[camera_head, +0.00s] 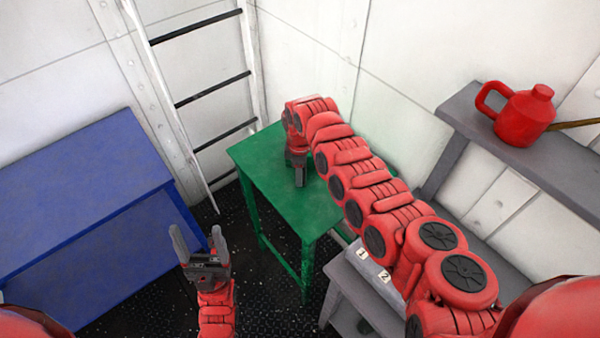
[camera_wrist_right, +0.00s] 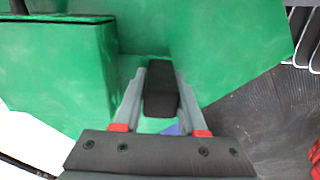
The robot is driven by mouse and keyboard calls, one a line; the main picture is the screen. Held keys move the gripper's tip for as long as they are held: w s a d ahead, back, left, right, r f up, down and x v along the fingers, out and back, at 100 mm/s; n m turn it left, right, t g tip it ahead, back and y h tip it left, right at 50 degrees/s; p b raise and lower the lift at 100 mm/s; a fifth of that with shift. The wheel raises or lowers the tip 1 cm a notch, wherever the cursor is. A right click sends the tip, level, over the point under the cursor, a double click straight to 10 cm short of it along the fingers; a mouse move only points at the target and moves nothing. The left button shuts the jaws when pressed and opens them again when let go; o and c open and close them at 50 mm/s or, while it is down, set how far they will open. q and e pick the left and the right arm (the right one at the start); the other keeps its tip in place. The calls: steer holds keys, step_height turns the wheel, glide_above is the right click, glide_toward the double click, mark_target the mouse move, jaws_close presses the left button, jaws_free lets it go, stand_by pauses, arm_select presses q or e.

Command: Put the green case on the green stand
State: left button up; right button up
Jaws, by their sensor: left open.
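The green stand (camera_head: 262,165) is a green table in the head view, in the corner beside the ladder. My right arm reaches over it, and my right gripper (camera_head: 299,178) points down at its top. In the right wrist view, the right gripper's fingers close on a black block that looks like the handle of the green case (camera_wrist_right: 161,95). Green surfaces fill the space behind it, so I cannot clearly separate case from stand or tell whether they touch. In the head view I cannot make out the case. My left gripper (camera_head: 200,245) is open and empty above the floor.
A blue bench (camera_head: 80,190) stands at the left and a ladder (camera_head: 205,85) leans at the back wall. A grey shelf (camera_head: 465,115) at the right bears a red can (camera_head: 524,113). A low grey table (camera_head: 345,280) with labels 1 and 2 is partly under my right arm.

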steer(key=o, duration=0.3)
steer(key=shift+o, duration=0.2)
steer(key=shift+r, duration=0.1)
step_height(320, 180, up, 11)
steer(key=b, duration=0.3)
steer(key=shift+w+r, duration=0.1)
steer(key=shift+r, duration=0.4)
